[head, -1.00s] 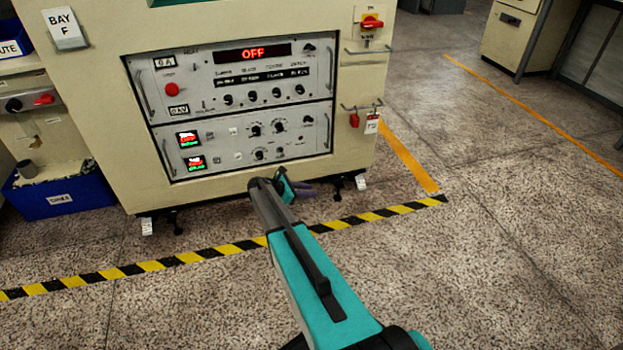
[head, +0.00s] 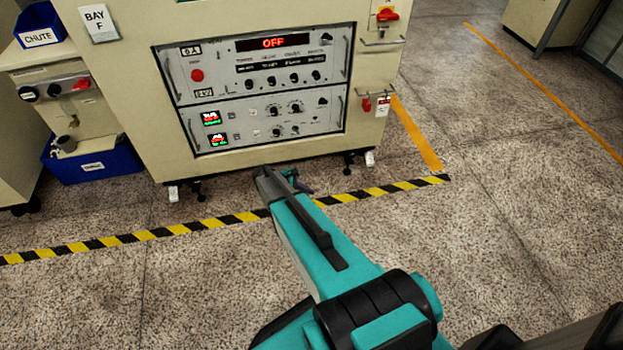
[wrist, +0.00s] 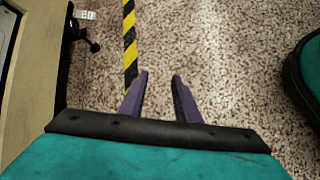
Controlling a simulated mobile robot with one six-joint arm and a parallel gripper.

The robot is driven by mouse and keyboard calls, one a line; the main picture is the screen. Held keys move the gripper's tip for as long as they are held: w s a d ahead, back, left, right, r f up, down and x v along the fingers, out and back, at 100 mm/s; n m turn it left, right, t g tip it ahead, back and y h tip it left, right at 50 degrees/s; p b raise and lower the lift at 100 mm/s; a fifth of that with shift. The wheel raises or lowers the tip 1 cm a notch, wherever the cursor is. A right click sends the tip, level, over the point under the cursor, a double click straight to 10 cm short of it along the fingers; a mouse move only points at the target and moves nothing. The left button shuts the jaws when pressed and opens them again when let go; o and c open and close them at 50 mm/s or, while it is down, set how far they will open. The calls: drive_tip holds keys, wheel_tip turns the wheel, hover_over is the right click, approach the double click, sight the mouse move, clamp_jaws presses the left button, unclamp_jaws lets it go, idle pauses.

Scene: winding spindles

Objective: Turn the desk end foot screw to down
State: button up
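The cream cabinet marked BAY F (head: 136,120) stands on dark foot screws. One foot screw (head: 198,191) is under its left front corner beside a white tag (head: 173,193), another (head: 348,166) under its right front corner beside a white tag (head: 370,158). I cannot tell which is the desk end one. My gripper (wrist: 160,75) is open and empty, its two purple fingers apart over the floor. In the head view it is mostly hidden behind my forearm, low before the cabinet. The wrist view shows a foot screw (wrist: 82,36) and tag (wrist: 86,14) ahead and left of the fingers.
A yellow and black floor stripe (head: 220,221) runs in front of the cabinet. A blue bin (head: 95,165) stands at its left. A red lockout tag (head: 366,104) hangs on the right. The panel display (head: 273,43) reads OFF. The floor at right is open.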

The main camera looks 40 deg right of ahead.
drive_tip(key=s+a+r+m+g+y+p, duration=0.2)
drive_tip(key=s+a+r+m+y+p, duration=0.5)
drive_tip(key=s+a+r+p, duration=2)
drive_tip(key=s+r+m+p, duration=0.2)
drive_tip(key=s+m+p, duration=0.1)
drive_tip(key=p, duration=0.1)
drive_tip(key=shift+s+a+r+g+y+p, duration=0.2)
drive_tip(key=shift+s+g+y+p, duration=0.1)
drive_tip(key=shift+g, duration=0.1)
drive_tip(key=shift+o, duration=0.2)
